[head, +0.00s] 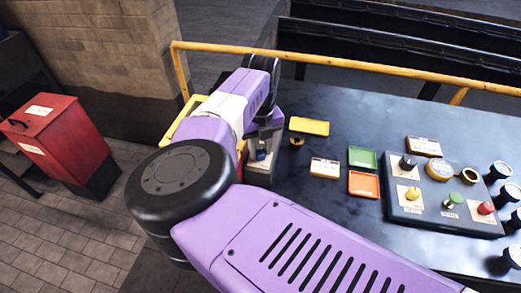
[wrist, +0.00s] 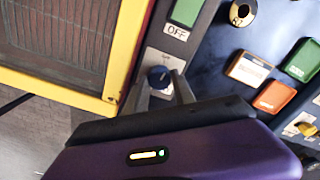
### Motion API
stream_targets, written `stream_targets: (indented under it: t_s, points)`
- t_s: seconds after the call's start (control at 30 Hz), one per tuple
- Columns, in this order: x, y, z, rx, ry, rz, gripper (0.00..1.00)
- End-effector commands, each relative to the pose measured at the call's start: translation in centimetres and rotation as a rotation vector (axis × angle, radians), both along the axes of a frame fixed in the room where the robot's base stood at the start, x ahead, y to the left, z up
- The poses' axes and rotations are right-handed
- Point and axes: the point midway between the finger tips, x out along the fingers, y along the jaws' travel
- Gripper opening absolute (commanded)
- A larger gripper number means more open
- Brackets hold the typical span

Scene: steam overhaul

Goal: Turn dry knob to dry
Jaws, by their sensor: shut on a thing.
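The dry knob (wrist: 159,77) is a small dark blue knob on a pale plate, seen in the wrist view between my gripper's fingers. It also shows in the head view (head: 261,153) on a grey box, partly behind my arm. My gripper (wrist: 160,88) is over the knob with one finger on each side, shut on it. A label reading "OFF" (wrist: 177,32) sits above the knob, below a green panel (wrist: 186,11). Markings near the knob are too small to read. In the head view my gripper's fingertips are mostly hidden by my arm.
A yellow-framed mesh panel (wrist: 125,50) stands left of the knob. Right of it on the dark table (head: 330,220) are green (head: 362,157) and orange (head: 363,184) trays and a control panel (head: 420,218). A yellow rail (head: 370,68) runs behind. A red bin (head: 62,140) stands left.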

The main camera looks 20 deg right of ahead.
Motion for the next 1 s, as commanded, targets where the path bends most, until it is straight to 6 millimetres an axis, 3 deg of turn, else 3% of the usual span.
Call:
stream_targets:
  t_s: [1.0]
  points:
    - [0.15,0.26,-0.19,0.003,-0.001,-0.954,0.0]
